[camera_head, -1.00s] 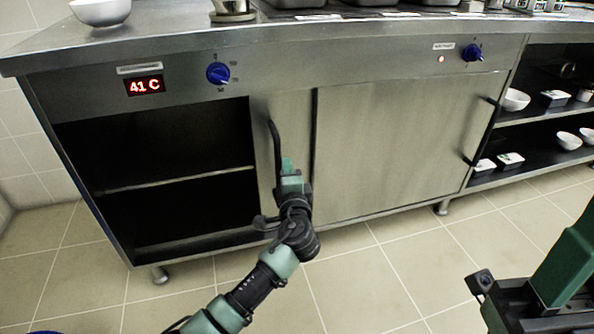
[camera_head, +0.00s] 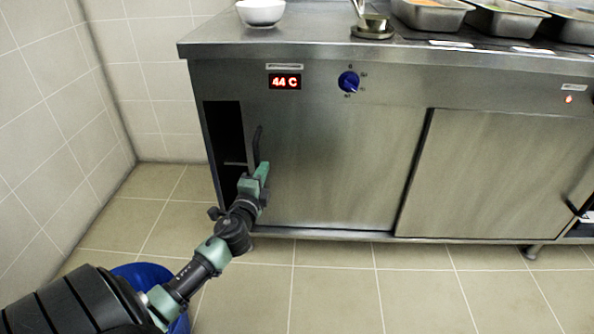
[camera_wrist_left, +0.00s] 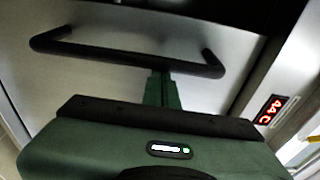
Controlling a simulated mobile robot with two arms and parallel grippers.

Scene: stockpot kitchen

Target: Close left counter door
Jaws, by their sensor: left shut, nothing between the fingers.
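The left counter door (camera_head: 335,165) is a grey steel sliding panel. It covers most of the left bay, with a narrow dark gap (camera_head: 224,135) open at its left side. Its black bar handle (camera_head: 257,147) is near the door's left edge; in the left wrist view the handle (camera_wrist_left: 130,55) runs across the upper part. My left gripper (camera_head: 262,171) is shut and empty at the lower part of the handle. In the left wrist view its green fingers (camera_wrist_left: 162,90) reach up to the bar; I cannot tell whether they touch. My right gripper is out of view.
The right counter door (camera_head: 490,175) is shut beside it. On the countertop (camera_head: 325,45) stand a white bowl (camera_head: 261,12), a ladle pot (camera_head: 373,27) and several food pans. A blue round object (camera_head: 150,275) is on the floor behind my arm. Tiled floor in front is clear.

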